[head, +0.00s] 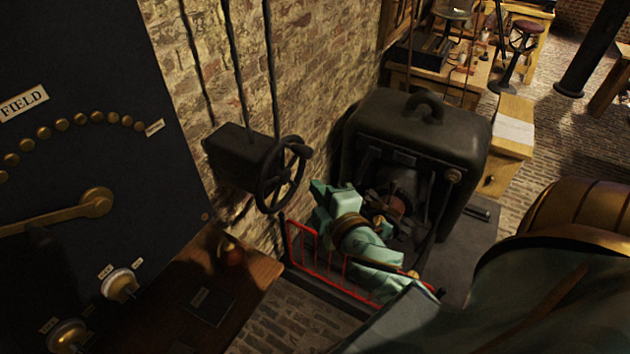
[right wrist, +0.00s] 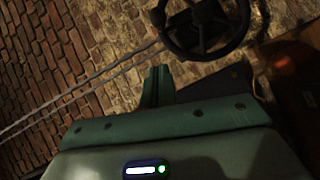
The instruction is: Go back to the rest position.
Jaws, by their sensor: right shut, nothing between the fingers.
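My right gripper (head: 322,190) is pale green and shows near the middle of the head view, at the end of my arm that comes in from the lower right. It is shut and holds nothing. In the right wrist view its closed fingers (right wrist: 158,85) point up toward a dark handwheel (right wrist: 205,25). The same handwheel (head: 283,175) is just left of the gripper in the head view, with a visible gap between them. My left gripper is not in view.
A black machine (head: 425,140) stands right behind my right gripper, and a red rail (head: 318,262) runs below it. A dark panel (head: 90,150) with brass studs and a wooden ledge (head: 245,275) are at the left. Open brick floor (head: 575,140) lies at the far right.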

